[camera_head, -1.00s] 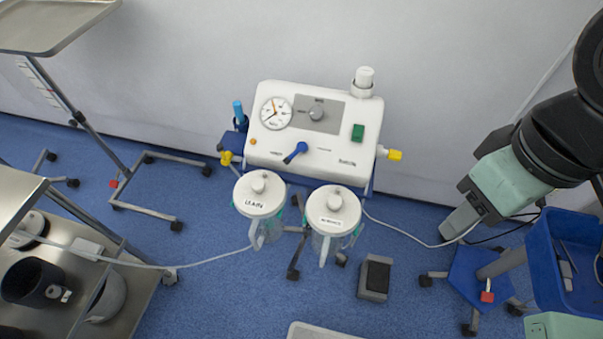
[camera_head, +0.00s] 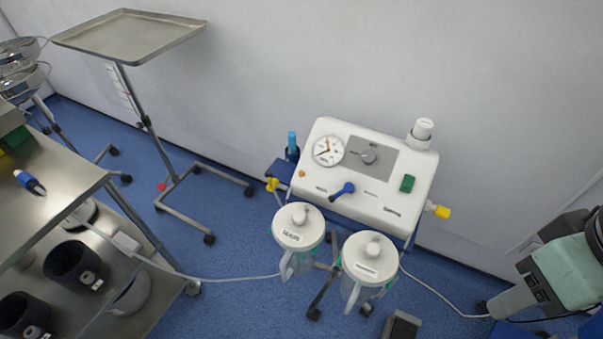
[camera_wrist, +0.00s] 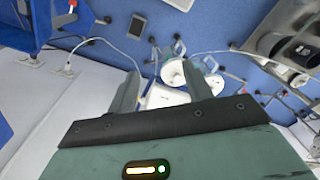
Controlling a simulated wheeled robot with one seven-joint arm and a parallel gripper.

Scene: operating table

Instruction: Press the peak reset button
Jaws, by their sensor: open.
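I cannot read any label that names the peak reset button. My gripper (camera_wrist: 161,70) is open and empty, its two fingers apart in the wrist view. Part of the machine and its jars shows beyond the fingers there.
Two lidded jars (camera_head: 299,226) (camera_head: 370,256) hang in front of the machine. A yellow connector (camera_head: 440,211) sticks out on its right. A tray stand (camera_head: 130,35) and a steel cart (camera_head: 50,185) are at the left. A thin cable runs across the blue floor.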

